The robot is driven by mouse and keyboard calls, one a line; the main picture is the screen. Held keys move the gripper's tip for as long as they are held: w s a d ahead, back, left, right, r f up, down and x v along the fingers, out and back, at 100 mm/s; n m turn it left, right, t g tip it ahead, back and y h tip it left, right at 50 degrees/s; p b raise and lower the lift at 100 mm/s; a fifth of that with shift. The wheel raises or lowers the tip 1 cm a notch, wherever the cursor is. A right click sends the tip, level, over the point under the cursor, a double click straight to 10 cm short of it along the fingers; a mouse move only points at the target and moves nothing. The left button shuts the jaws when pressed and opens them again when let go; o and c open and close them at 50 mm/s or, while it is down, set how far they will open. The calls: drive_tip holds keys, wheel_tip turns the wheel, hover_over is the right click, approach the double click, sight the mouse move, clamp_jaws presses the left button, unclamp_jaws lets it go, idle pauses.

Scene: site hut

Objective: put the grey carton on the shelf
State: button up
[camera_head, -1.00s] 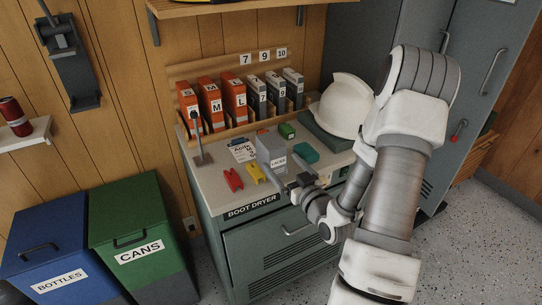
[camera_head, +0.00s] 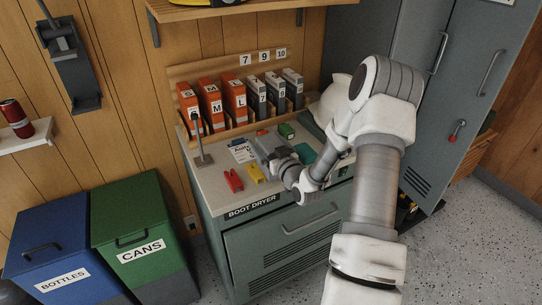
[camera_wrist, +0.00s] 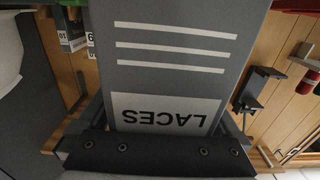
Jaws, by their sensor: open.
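The grey carton (camera_wrist: 180,78), with white stripes and a LACES label that reads upside down, fills the middle of the wrist view. A wooden shelf (camera_head: 225,12) is on the wall above, bearing something yellow, cut off by the frame's top.
A red clamp (camera_head: 233,181), a yellow clamp (camera_head: 254,174), a teal item (camera_head: 305,153) and a green box (camera_head: 286,131) lie close by. Orange and grey binders (camera_head: 213,103) stand in a rack behind. A white helmet (camera_head: 335,92) is partly behind my arm. A white side shelf (camera_head: 30,136) holds a can.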

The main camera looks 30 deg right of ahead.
drive_tip(key=shift+c, duration=0.3)
drive_tip(key=c, duration=1.5)
